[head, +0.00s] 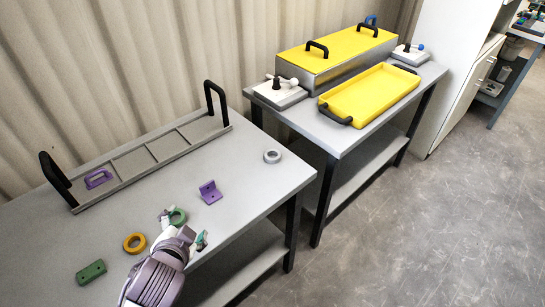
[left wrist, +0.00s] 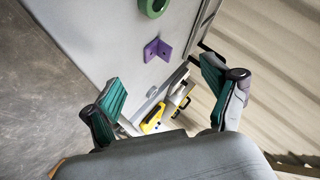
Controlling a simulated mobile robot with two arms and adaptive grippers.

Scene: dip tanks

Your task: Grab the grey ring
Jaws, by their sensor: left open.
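The grey ring (head: 272,156) lies flat on the near grey table, close to its right end, with bare table around it. In the left wrist view the ring (left wrist: 151,92) is small and faint, beyond the purple bracket and between my fingers in the picture. My left gripper (head: 184,228) is over the front edge of the near table, well to the left of and nearer than the ring. Its two green-padded fingers (left wrist: 162,88) are spread wide with nothing between them. My right gripper is not in view.
A purple bracket (head: 210,192), green ring (head: 177,216), orange ring (head: 134,243) and green block (head: 91,272) lie on the table. A grey rack (head: 150,157) with black handles stands behind, holding a purple piece (head: 98,179). A second table carries a yellow tray (head: 370,92) and a yellow-lidded tank (head: 336,54).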

